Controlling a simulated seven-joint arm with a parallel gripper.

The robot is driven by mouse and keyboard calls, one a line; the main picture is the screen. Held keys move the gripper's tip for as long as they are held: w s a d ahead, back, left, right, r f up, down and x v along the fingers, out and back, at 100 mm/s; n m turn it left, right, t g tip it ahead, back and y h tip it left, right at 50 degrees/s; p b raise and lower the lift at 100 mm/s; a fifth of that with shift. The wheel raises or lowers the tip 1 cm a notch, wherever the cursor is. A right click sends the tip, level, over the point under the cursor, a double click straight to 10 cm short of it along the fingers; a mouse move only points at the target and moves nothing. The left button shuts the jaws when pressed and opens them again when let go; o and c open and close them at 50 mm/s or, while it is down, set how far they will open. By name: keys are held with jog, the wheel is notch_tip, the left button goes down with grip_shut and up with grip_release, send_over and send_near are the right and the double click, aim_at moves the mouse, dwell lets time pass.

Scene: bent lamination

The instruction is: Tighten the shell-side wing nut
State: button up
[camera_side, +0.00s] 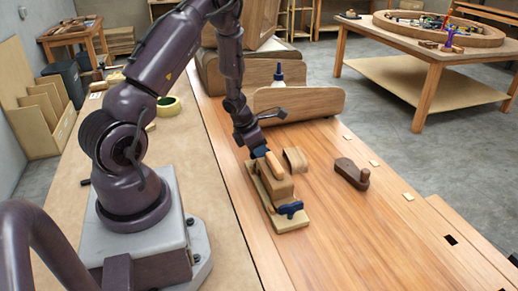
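A small wooden clamping jig stands on the bench, with a pale base board (293,225) and a curved wooden block (275,183) on top. A dark blue wing nut (290,209) sits at its near end. Another dark blue piece (261,152) shows at the far end, right under my gripper (257,148); I cannot tell whether it is a second wing nut or part of my gripper. My gripper points down at that far end. Its fingers are too small and hidden to tell whether they are open or touching anything. Which nut is shell-side is not clear.
A curved wood piece (295,160) stands right of the jig. A wooden hand plane (352,174) lies further right. Behind are a curved wooden panel (297,104) and a glue bottle (278,75). The front right of the bench (390,240) is mostly clear.

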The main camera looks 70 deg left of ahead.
jog(key=shift+c, duration=0.7)
jog(key=shift+m, duration=0.3)
jog(key=m+h, duration=0.1)
jog(key=m, duration=0.1)
jog(key=shift+a+m, duration=0.1)
jog(key=shift+m, duration=0.3)
jog(key=m+h, duration=0.1)
jog(key=m, duration=0.1)
jog(key=m+g+h, duration=0.1)
jog(key=m, duration=0.2)
jog(key=m+g, duration=0.1)
jog(key=m, duration=0.1)
jog(key=m+h, duration=0.1)
jog(key=m, duration=0.1)
jog(key=shift+a+m+g, duration=0.1)
jog(key=shift+m+g, duration=0.3)
jog(key=m, duration=0.2)
jog(key=m+g, duration=0.1)
jog(key=m, duration=0.1)
jog(key=shift+w+g, duration=0.1)
jog(key=shift+g, duration=0.2)
jog(key=shift+m, duration=0.4)
